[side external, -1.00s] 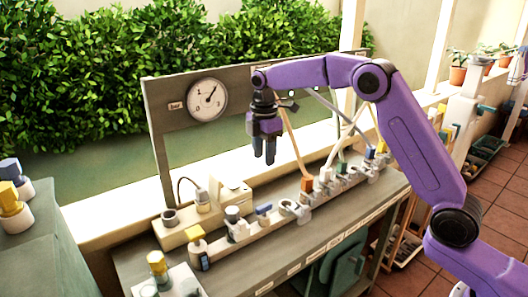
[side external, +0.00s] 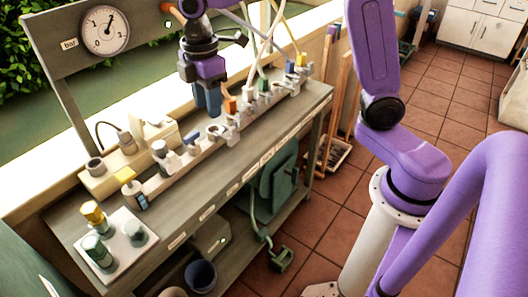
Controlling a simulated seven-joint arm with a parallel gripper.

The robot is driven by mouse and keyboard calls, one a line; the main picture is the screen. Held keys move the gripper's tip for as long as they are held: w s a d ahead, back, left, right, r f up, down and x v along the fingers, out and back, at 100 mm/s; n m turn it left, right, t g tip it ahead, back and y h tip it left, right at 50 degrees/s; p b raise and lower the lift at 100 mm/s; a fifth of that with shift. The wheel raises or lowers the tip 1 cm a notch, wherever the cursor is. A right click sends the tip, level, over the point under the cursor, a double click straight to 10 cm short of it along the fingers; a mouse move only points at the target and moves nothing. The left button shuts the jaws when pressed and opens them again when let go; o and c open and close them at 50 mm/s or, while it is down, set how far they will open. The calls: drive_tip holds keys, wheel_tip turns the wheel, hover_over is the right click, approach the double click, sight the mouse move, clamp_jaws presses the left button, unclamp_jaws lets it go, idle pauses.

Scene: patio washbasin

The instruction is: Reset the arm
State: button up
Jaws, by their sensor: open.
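My gripper (side external: 208,102) hangs below the purple arm, pointing down, above the back part of the grey bench (side external: 215,180). Its dark fingers are open and nothing shows between them.
A round gauge (side external: 104,31) is on the grey back panel. A white tray (side external: 117,259) with yellow- and green-topped fittings sits at the bench's front left. Hoses (side external: 270,35) run up near my gripper. A green can (side external: 270,188) and blue bucket (side external: 201,276) are below. Tiled floor lies right.

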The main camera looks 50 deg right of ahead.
drive_tip(key=s+d+f+m, duration=0.1)
drive_tip(key=s+d, duration=0.3)
drive_tip(key=s, duration=0.9)
drive_tip(key=s+d+f+m, duration=0.2)
drive_tip(key=s+d, duration=0.3)
drive_tip(key=s, duration=0.8)
drive_tip(key=shift+s+f, duration=0.15)
drive_tip(key=shift+f, duration=0.4)
